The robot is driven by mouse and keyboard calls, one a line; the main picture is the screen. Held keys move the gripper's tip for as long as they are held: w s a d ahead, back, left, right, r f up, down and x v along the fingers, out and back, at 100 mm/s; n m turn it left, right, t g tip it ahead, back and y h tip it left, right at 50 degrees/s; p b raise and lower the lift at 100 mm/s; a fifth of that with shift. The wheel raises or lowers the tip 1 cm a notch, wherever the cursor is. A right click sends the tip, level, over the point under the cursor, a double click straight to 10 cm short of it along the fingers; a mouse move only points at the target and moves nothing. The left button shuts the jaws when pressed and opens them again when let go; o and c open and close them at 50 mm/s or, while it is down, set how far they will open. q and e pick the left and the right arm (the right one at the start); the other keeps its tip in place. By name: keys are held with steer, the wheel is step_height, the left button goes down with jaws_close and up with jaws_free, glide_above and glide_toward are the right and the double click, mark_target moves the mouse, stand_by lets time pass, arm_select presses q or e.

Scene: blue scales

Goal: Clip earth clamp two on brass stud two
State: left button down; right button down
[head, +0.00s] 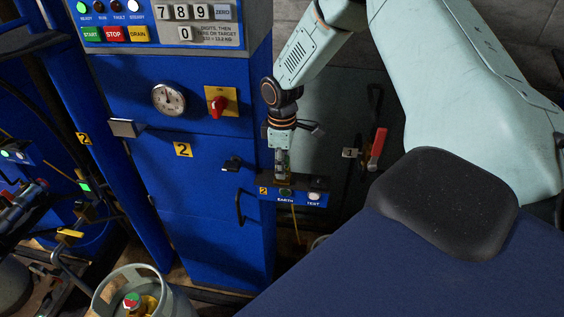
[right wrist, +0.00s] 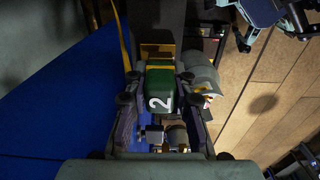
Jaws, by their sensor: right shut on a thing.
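My right gripper (head: 282,172) points down just above the small blue earth box (head: 298,202), which carries a yellow "2" label. It is shut on earth clamp two, a green body with a yellow band and a white "2", seen between the fingers in the right wrist view (right wrist: 160,88). A brass-coloured part (right wrist: 150,50) shows just beyond the clamp; I cannot tell whether it belongs to the clamp. I cannot make out brass stud two for certain, nor whether the clamp touches the box. My left gripper is not in view.
The blue scale column (head: 215,235) stands left of the gripper, with a gauge (head: 168,99), a red knob (head: 216,106) and a black handle (head: 240,207). A red-handled lever (head: 376,148) is to the right. A grey gas cylinder (head: 135,280) stands at the lower left.

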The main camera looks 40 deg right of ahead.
steer(key=shift+w+d+f, duration=0.15)
steer(key=shift+w+f, duration=0.05)
steer(key=shift+s+r, duration=0.15)
steer(key=shift+w+p, duration=0.2)
steer(key=shift+p, duration=0.2)
stand_by(0.9)
steer(key=shift+s, duration=0.1)
steer(key=shift+f+b, duration=0.35)
steer(key=shift+f, duration=0.3)
steer(key=c, duration=1.1)
jaws_free()
steer(key=shift+o, duration=0.2)
step_height(320, 180, up, 12)
steer(key=shift+f, duration=0.1)
